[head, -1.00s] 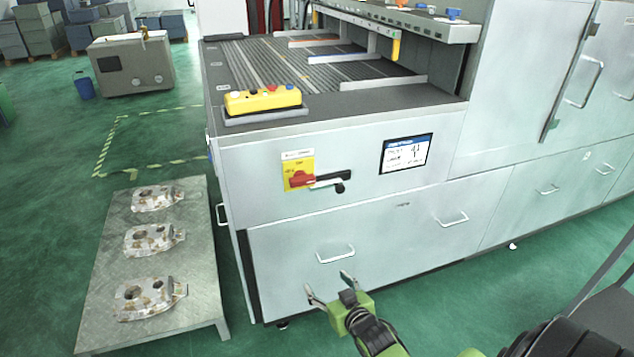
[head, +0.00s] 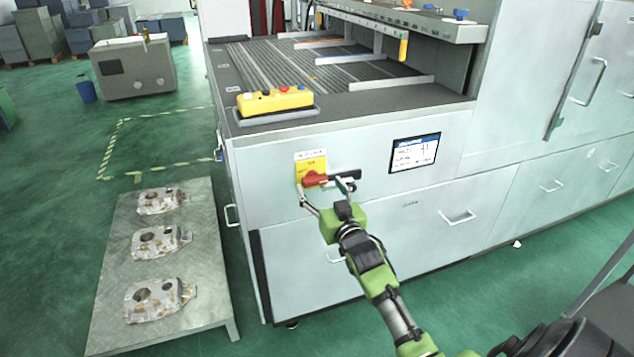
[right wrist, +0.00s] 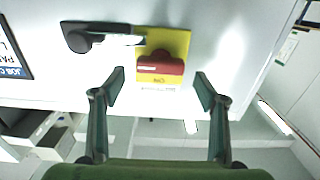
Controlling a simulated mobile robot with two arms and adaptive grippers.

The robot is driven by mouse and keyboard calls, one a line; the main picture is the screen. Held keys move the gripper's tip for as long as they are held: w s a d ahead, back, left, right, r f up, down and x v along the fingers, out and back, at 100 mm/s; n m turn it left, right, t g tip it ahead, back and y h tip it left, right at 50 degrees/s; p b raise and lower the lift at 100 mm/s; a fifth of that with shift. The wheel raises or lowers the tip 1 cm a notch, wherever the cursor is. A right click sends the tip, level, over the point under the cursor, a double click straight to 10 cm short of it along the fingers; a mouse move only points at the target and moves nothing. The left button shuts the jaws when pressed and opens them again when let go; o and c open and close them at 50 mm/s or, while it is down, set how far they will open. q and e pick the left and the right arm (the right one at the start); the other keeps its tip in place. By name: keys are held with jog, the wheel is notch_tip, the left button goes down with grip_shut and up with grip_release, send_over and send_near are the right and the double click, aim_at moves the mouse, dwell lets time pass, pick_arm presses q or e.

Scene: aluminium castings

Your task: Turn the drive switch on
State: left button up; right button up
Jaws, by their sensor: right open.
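The drive switch (head: 314,179) is a red rotary handle on a yellow plate on the machine's front panel. The red handle (right wrist: 160,66) also shows in the right wrist view, lying across the picture on its yellow plate (right wrist: 178,42). A black lever handle (head: 346,175) sits just right of the switch in the head view. My right gripper (head: 327,194) is open and empty, in front of the panel at the switch. In the right wrist view its fingers (right wrist: 160,84) stand wide apart, one on each side of the red handle's line. My left gripper is not in view.
A screen (head: 414,152) is on the panel to the right. A yellow button box (head: 275,100) stands on the machine's top edge. Drawers with handles (head: 458,218) lie below. A low metal table (head: 206,262) with several castings stands at the left. Open green floor surrounds it.

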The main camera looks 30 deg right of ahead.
aim_at(316, 181)
jog(key=shift+x, duration=1.6)
jog(key=shift+a, duration=0.1)
jog(key=c, duration=1.1)
